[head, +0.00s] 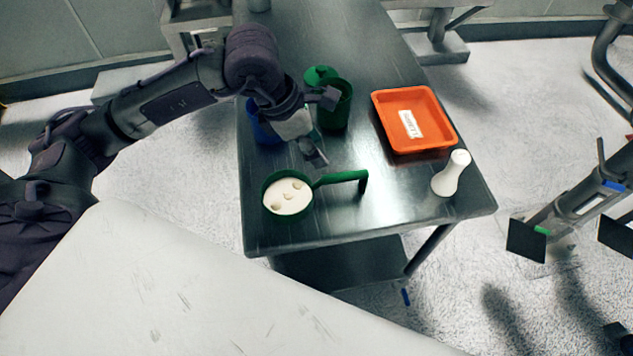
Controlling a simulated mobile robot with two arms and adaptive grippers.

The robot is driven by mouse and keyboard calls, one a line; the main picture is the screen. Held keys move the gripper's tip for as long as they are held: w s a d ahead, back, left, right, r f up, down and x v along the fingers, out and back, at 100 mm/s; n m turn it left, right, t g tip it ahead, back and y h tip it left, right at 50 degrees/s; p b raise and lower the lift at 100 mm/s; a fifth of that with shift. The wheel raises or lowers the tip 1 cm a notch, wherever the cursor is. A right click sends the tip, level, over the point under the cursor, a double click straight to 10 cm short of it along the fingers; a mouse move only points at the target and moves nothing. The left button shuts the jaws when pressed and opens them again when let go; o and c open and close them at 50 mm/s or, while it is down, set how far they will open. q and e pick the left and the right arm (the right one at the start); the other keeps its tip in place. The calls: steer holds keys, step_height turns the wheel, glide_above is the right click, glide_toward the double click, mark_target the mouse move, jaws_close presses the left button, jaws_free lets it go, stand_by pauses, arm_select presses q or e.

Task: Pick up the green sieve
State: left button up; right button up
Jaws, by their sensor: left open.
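The green sieve (267,204) lies on the dark metal table (330,222) near its front left. Its round pan holds white powder with a few lumps, and its handle (341,178) extends right, ending in a downward bend. My left gripper (322,126) is open and empty, above the table and behind the sieve. It is apart from the sieve; its exact height is hard to tell.
Behind my left gripper stand a green container (337,108), a round green piece (318,75) and a partly hidden blue container (262,128). An orange tray (385,128) with a white label lies to the right. A white bottle-like object (451,174) stands near the right edge.

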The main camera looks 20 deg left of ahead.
mark_target(334, 176)
arm_select(q)
steer(key=p+x, duration=0.1)
steer(key=x, duration=0.6)
steer(key=shift+s+d, duration=0.1)
steer(key=shift+d, duration=0.05)
steer(key=shift+d+f+p, duration=0.15)
steer(key=shift+f+p, duration=0.35)
steer(key=shift+p, duration=0.1)
steer(key=p+x, duration=0.1)
steer(key=x, duration=0.2)
steer(key=shift+f+p, duration=0.35)
steer(key=shift+f, duration=0.45)
jaws_close()
